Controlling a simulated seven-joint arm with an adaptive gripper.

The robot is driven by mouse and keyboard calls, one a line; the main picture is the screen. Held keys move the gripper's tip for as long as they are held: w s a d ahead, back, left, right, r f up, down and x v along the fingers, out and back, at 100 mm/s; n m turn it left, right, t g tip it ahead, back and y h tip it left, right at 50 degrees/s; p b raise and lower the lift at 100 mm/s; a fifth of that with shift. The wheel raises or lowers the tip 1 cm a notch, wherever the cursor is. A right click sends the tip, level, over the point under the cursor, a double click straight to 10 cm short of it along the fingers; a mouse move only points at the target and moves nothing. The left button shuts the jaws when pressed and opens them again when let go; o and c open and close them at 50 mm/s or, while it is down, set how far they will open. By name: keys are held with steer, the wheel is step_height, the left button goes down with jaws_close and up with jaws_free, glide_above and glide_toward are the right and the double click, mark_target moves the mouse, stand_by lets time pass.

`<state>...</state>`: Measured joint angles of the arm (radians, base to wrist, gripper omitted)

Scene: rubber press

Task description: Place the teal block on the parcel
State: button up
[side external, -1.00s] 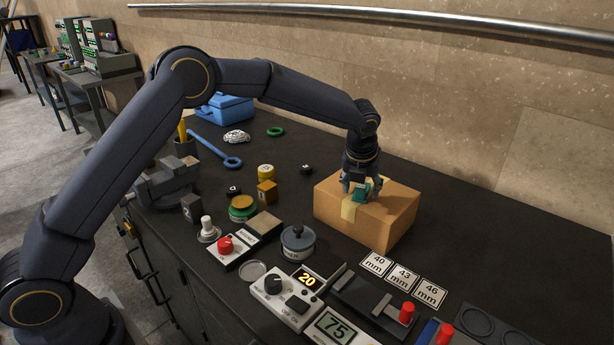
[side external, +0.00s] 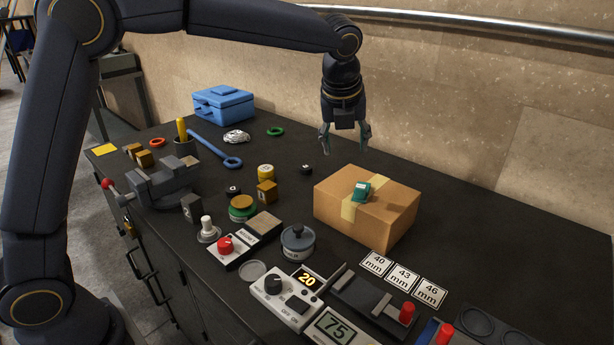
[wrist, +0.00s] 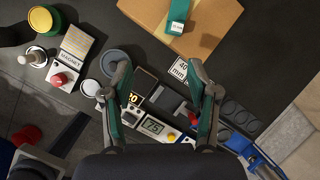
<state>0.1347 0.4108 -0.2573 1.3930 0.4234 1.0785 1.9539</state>
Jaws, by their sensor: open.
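The teal block (side external: 361,191) lies on top of the brown cardboard parcel (side external: 393,222), on its tape strip near the middle of the top face. In the wrist view the teal block (wrist: 178,22) shows a small white label, and the parcel (wrist: 213,22) is at the top of the picture. My gripper (side external: 345,150) is open and empty, well above the parcel and apart from the block. Its spread fingers also show in the wrist view (wrist: 163,110), with nothing between them.
A grey lidded pot (side external: 298,243), a red-button box (side external: 232,247) and a control panel with displays (side external: 285,297) stand in front of the parcel. Labelled cards (side external: 402,277) lie near its front right. A blue toolbox (side external: 223,105) is at the back. Table right of the parcel is clear.

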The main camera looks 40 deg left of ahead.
steer(key=s+a+r+n, duration=0.4)
steer(key=s+a+n, duration=0.1)
steer(key=s+n, duration=0.35)
steer(key=s+a+f+n+h, duration=0.1)
steer(key=s+a+f+n, duration=0.1)
steer(key=s+n, duration=0.8)
steer(key=s+a+f+n+t, duration=0.1)
steer(key=s+a+f+n, duration=0.2)
steer(key=s+n, duration=0.6)
steer(key=s, duration=0.3)
steer(key=shift+a+n+h, duration=0.35)
steer(key=shift+h, duration=0.05)
